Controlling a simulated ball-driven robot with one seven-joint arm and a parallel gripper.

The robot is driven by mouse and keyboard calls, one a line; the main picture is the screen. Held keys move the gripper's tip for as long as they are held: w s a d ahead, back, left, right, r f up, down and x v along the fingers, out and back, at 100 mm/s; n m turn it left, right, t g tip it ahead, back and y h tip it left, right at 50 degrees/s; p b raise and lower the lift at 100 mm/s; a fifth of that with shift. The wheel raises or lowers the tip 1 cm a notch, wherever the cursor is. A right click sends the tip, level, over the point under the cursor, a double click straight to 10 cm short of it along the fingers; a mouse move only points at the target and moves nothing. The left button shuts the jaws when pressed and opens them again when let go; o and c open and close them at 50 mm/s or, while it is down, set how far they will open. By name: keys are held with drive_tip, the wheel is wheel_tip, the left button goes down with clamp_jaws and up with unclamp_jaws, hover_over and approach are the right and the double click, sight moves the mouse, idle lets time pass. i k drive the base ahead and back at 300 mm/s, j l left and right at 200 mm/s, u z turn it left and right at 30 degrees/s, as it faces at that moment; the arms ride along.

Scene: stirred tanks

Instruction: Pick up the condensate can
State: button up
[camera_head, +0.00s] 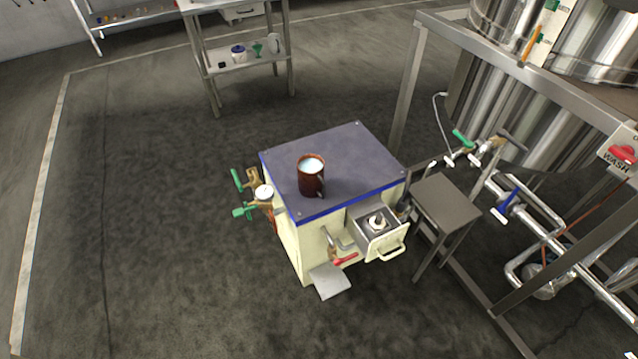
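A brown-red can (311,181) with a handle on its lower right side stands upright on the dark top of a cream cabinet (345,150). White shows inside its open mouth. It is the only can on that top, and I cannot read any label on it. Nothing touches or holds it. My gripper is not in this view.
The cabinet has an open drawer (385,246) with a small object in it, a red-handled tap (343,259) and green-handled valves (242,211) on its left. A small grey stand (445,203) and steel tank frame (404,90) crowd the right. Floor (170,220) at left is clear.

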sight(310, 166)
drive_tip(key=i+l+u, duration=0.35)
drive_tip(key=i, duration=0.15)
drive_tip(key=i+l+u, duration=0.65)
drive_tip(key=i+l, duration=0.25)
drive_tip(key=l, duration=0.1)
